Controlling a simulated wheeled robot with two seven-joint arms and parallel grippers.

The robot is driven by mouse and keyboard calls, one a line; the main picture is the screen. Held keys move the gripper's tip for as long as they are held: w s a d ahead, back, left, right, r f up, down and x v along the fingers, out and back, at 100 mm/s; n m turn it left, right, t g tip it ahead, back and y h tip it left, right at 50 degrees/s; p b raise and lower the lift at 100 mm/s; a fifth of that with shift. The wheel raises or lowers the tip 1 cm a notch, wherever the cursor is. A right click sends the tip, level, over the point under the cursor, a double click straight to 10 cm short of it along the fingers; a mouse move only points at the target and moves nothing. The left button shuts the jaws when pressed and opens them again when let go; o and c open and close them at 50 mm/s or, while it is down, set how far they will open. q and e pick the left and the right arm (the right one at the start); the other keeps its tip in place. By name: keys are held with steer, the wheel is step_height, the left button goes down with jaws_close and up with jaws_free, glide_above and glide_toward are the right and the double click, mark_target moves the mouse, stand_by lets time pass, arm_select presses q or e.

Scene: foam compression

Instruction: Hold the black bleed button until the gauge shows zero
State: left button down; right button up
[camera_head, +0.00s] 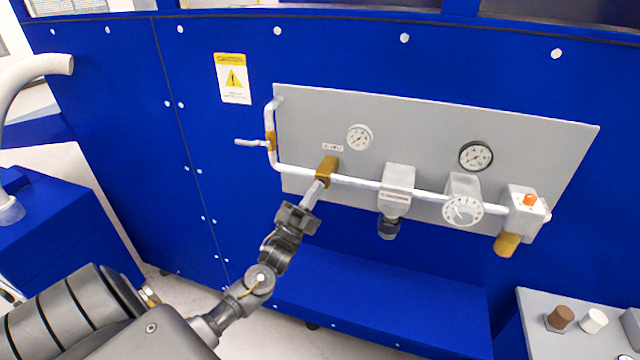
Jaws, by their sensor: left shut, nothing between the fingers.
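My left gripper (318,187) is shut, with nothing between its fingers. Its fingertips point up at the brass block (328,165) on the white pipe of the grey panel and appear to meet its lower front; I cannot tell whether they touch. No black bleed button can be made out; the fingertips may hide it. A small white-faced gauge (359,137) sits just right of the brass block and a larger black-rimmed gauge (476,156) further right. Both needles are too small to read surely. My right gripper is not in view.
The grey panel (430,125) is on a blue wall. Along its pipe are a grey filter (397,182) with a dark bowl, a regulator with a white dial (463,210), and a valve block with an orange button (530,200). A pipe lever (250,143) sticks out left. A blue ledge (380,300) lies below.

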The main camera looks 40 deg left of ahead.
arm_select(q)
steer(key=shift+s, duration=0.15)
steer(key=shift+s+d+p, duration=0.25)
steer(key=shift+s+p, duration=0.05)
steer(key=shift+s, duration=0.3)
steer(key=shift+s+d+p, duration=0.3)
steer(key=shift+s, duration=0.5)
steer(key=shift+s+d+p, duration=0.25)
steer(key=shift+s+p, duration=0.1)
steer(key=shift+s, duration=0.4)
steer(key=shift+s+d+p, duration=0.3)
steer(key=shift+s, duration=0.5)
steer(key=shift+f, duration=0.1)
